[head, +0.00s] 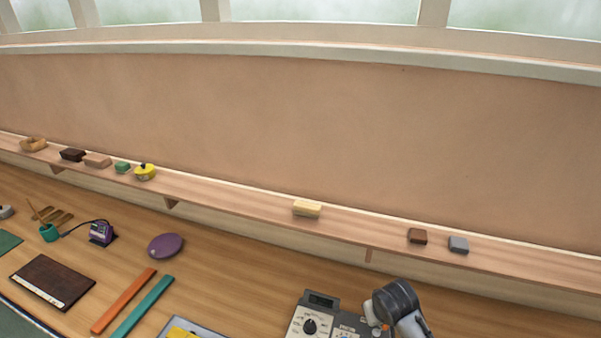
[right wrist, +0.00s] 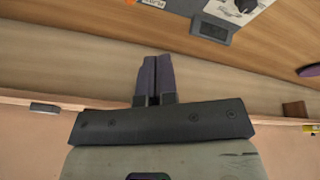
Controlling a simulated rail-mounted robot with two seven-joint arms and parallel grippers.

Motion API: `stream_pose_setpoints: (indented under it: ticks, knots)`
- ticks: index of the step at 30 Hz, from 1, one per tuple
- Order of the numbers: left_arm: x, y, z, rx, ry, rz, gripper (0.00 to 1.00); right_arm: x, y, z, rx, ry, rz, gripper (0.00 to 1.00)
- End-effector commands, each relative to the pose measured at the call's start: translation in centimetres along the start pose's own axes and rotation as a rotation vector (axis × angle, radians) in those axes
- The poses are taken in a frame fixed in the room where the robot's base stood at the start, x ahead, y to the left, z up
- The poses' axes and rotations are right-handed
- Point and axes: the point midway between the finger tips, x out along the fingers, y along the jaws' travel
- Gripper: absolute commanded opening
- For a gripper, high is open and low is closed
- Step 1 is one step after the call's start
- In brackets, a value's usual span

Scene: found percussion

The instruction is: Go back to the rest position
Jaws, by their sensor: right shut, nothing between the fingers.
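My right gripper (right wrist: 151,62) shows in the right wrist view, its two dark fingers pressed together with nothing between them. It is over the wooden bench and shelf area, near a grey device (right wrist: 212,28) with a small screen. That device (head: 322,322) also shows at the bottom of the head view, with a black dial and cut off by the frame edge. My left gripper is in neither view.
A shelf (head: 240,195) along the wall carries a yellow block (head: 307,208), a brown block (head: 417,236), a grey block (head: 458,245) and several small items at left. The bench holds a purple oval (head: 165,246), an orange strip (head: 122,302) and a teal strip (head: 142,308).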

Motion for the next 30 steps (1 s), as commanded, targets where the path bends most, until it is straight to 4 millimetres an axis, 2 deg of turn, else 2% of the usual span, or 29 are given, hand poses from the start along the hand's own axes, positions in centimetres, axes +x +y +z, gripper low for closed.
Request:
stream_pose_setpoints:
  ticks: [3,6,8,11,15,19,23,30]
  knots:
    - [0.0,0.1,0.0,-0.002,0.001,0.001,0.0,-4.9,-0.2,-2.4,-0.1,0.175,0.023,0.0]
    - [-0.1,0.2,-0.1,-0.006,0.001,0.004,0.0,-9.2,-0.4,-3.5,-0.161,0.317,0.047,0.0]
    - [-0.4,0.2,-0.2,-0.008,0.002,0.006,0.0,-11.3,-0.7,-3.1,-0.186,0.388,0.057,0.0]
    - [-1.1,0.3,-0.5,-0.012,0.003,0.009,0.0,-14.3,-0.9,-1.0,-0.201,0.484,0.069,0.0]
    - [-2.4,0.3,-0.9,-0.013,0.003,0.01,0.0,-16.6,-1.0,4.5,-0.151,0.542,0.063,0.0]
    - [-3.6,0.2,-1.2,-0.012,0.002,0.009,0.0,-17.2,-0.9,10.3,-0.089,0.515,0.046,0.0]
    - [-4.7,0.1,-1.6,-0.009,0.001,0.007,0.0,-16.8,-1.2,16.4,-0.039,0.428,0.018,0.0]
    - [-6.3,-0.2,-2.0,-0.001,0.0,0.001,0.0,-14.2,-2.6,27.0,0.008,0.175,-0.035,0.0]
